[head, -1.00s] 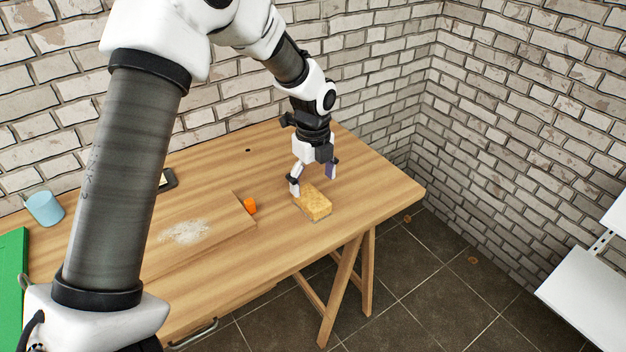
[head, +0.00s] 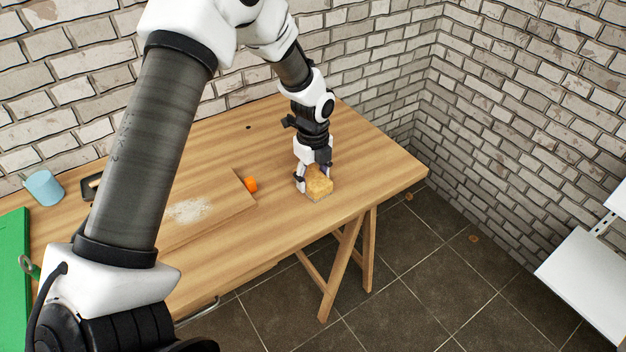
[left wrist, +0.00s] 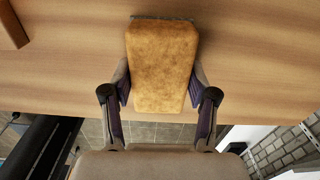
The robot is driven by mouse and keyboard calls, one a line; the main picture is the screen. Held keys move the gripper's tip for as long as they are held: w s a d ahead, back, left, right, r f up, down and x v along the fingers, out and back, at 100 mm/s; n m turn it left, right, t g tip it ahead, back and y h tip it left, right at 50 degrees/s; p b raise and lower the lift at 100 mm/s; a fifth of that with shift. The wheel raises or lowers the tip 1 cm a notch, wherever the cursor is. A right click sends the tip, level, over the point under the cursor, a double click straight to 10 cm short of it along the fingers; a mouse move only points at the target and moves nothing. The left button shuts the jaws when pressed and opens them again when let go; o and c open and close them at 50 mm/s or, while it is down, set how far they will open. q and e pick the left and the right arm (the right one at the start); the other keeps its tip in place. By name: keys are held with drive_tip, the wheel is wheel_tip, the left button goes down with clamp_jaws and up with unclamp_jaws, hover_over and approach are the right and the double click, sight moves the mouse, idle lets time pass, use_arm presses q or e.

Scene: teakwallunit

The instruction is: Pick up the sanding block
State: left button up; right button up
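The sanding block (head: 320,184) is a yellow-brown block with a thin grey layer at its base, near the right end of the wooden table (head: 375,165). My left gripper (head: 313,180) points down over it, with one finger on each side. In the left wrist view, the block (left wrist: 162,65) lies between the two finger pads of the left gripper (left wrist: 160,88), which press against its sides. Its far side is hidden, and I cannot tell whether its base is clear of the table. My right gripper is not in view.
A blue mug (head: 44,187) and a green item (head: 14,255) are farther left. The brick wall stands behind; white shelves (head: 585,275) are at right.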

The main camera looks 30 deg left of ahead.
sight(313, 175)
use_arm(q)
drive_tip(key=shift+f, duration=0.1)
drive_tip(key=shift+c, duration=1.4)
drive_tip(key=shift+w+a+r, duration=0.1)
drive_tip(key=shift+w+r, duration=0.05)
drive_tip(key=shift+r, duration=0.5)
wheel_tip(313, 175, up, 2)
drive_tip(key=shift+r, duration=0.2)
drive_tip(key=s+b, duration=0.1)
drive_tip(key=s, duration=0.4)
drive_tip(key=s+r+b, duration=0.1)
drive_tip(key=s, duration=0.4)
drive_tip(key=s+b, duration=0.1)
drive_tip(key=s, duration=0.5)
drive_tip(key=shift+s+a+r, duration=0.1)
drive_tip(key=shift+r, duration=0.05)
drive_tip(key=o, duration=0.5)
drive_tip(key=c, duration=0.3)
